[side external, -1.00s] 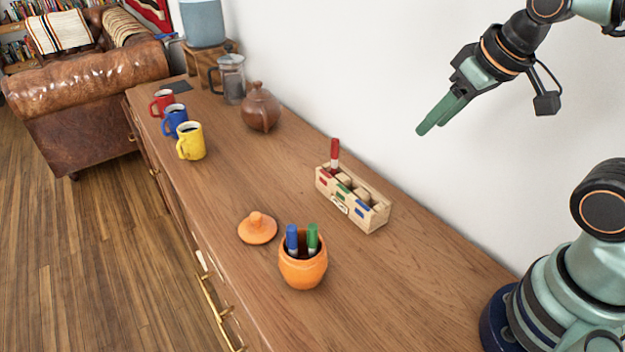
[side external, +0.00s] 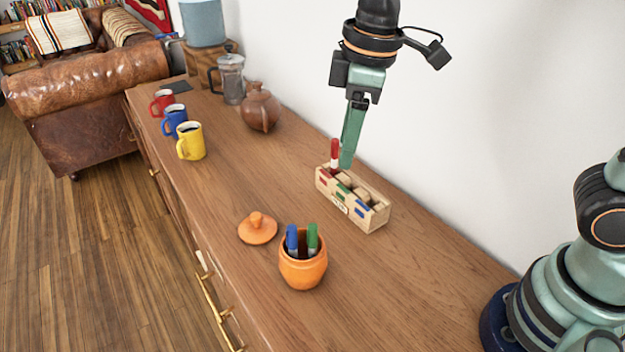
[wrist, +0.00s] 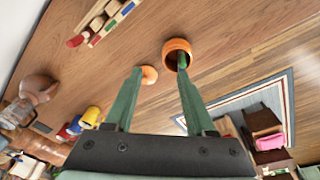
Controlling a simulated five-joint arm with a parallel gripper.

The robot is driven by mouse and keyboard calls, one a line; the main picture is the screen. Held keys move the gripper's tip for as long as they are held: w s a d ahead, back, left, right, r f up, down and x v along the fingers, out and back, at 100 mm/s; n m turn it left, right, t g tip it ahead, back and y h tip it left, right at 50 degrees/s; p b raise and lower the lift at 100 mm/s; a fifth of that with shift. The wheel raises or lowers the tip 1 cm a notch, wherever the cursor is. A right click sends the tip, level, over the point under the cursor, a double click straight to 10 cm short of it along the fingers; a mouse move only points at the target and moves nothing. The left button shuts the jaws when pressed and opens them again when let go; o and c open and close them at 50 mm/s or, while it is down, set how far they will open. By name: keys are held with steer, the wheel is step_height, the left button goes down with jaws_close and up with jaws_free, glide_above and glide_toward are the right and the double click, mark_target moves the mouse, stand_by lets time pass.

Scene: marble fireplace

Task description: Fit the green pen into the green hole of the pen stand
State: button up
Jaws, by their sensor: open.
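The green pen (side external: 312,237) stands in the orange pot (side external: 303,270) beside a blue pen (side external: 291,238). The wooden pen stand (side external: 371,220) sits behind the pot, near the wall. A red pen (side external: 334,152) is upright in its red-marked end; the green label (side external: 342,188) is in the middle and the blue one at the near end. My gripper (side external: 346,166) points down just above the stand, close behind the red pen. In the wrist view its fingers (wrist: 159,70) are apart with nothing between them; the pot (wrist: 178,46) shows beyond, its pens mostly hidden.
An orange lid (side external: 257,229) lies left of the pot. Red, blue and yellow mugs (side external: 191,141), a brown teapot (side external: 260,108) and a glass press (side external: 231,80) stand farther along the wooden top.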

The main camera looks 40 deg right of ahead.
mark_target(312, 225)
steer(key=a+f+n+g, duration=0.1)
steer(key=a+f+n, duration=0.1)
steer(key=a+n, duration=0.35)
steer(key=shift+m+h, duration=0.3)
steer(key=shift+m, duration=0.55)
steer(key=f, duration=0.2)
steer(key=a+f, duration=0.1)
steer(key=f, duration=0.4)
steer(key=shift+s+a, duration=0.15)
steer(key=shift+s, duration=0.1)
steer(key=shift+d+f, duration=0.2)
steer(key=shift+f, duration=2.5)
steer(key=shift+w, duration=0.1)
jaws_close()
